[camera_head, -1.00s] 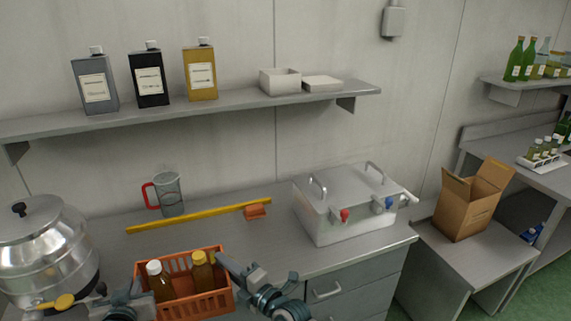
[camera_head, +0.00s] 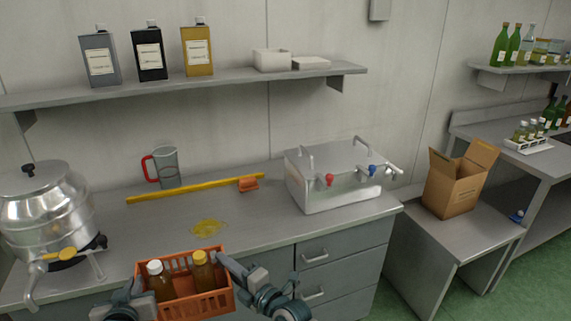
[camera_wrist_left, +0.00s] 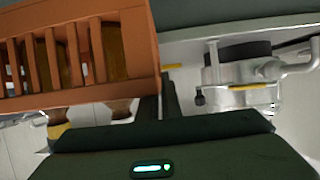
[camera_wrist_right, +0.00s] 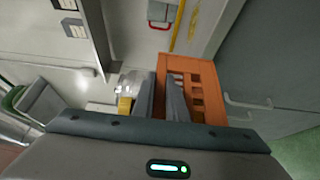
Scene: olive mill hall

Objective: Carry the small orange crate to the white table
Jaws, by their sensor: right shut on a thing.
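The small orange crate (camera_head: 184,311) has slatted walls and holds bottles with a white cap (camera_head: 154,267) and a yellow cap (camera_head: 200,257). It hangs roughly level in front of the counter, between my two grippers. My left gripper (camera_wrist_left: 161,85) is at the crate's left end, its fingers close together on the end wall. My right gripper (camera_head: 226,266) is shut on the crate's right end; the right wrist view shows its fingers on the orange wall (camera_wrist_right: 205,70). No clearly white table is in view.
The grey counter (camera_head: 255,225) carries a steel drum (camera_head: 45,210), a jug (camera_head: 167,167), a yellow squeegee (camera_head: 190,189), a yellow spill (camera_head: 208,228) and a steel tank (camera_head: 335,180). A cardboard box (camera_head: 452,190) stands on a low grey table (camera_head: 470,235). Green floor (camera_head: 400,285) shows at right.

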